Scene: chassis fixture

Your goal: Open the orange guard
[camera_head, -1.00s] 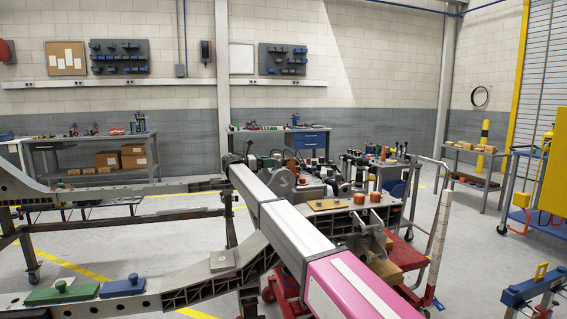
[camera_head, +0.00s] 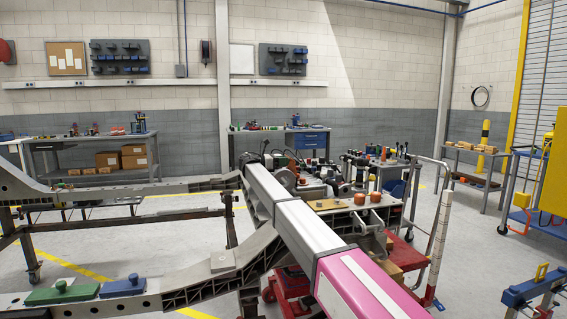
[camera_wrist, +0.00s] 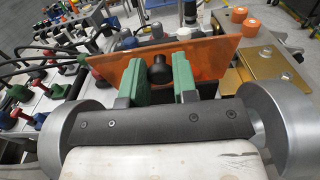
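In the wrist view the orange guard (camera_wrist: 212,62) is a flat, see-through orange panel standing tilted just beyond my gripper. A black knob (camera_wrist: 159,69) sits on its near face. The foot of the panel is partly hidden behind the fingers and the gripper body. In the head view my arm covers the gripper, and I cannot make out the guard there.
A brass-coloured plate (camera_wrist: 272,73) lies right of the guard, with orange rolls (camera_wrist: 250,27) beyond it. Cables and several red, green and blue fittings crowd the left. In the head view, a grey chassis rail (camera_head: 220,262) and a red cart (camera_head: 416,247) stand near my arm.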

